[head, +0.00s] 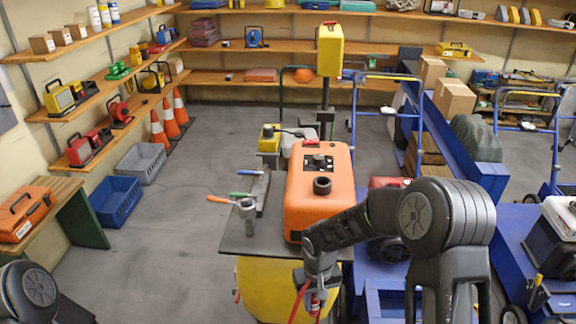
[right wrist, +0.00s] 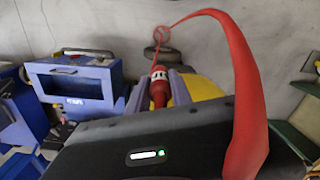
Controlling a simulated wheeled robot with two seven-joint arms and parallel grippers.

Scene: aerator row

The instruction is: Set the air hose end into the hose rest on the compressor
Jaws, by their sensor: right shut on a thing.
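The compressor has an orange housing (head: 318,205) on a dark plate above a yellow tank (head: 262,285). A grey cup-shaped holder (head: 247,208), which looks like the hose rest, stands at the plate's left front corner. A black ring (head: 322,186) sits on the housing's top. My right gripper (head: 318,292) is low in front of the tank, right of and below the holder. It is shut on the red air hose end (right wrist: 158,86), which shows between its fingers in the right wrist view. The red hose (right wrist: 245,75) loops away from it. My left gripper is out of view.
Tools with orange, blue and green handles (head: 246,196) lie by the plate's left edge. A blue cart (head: 385,245) stands close on the right. Blue (head: 116,200) and grey crates (head: 141,162) stand on the floor to the left. The floor between them and the compressor is clear.

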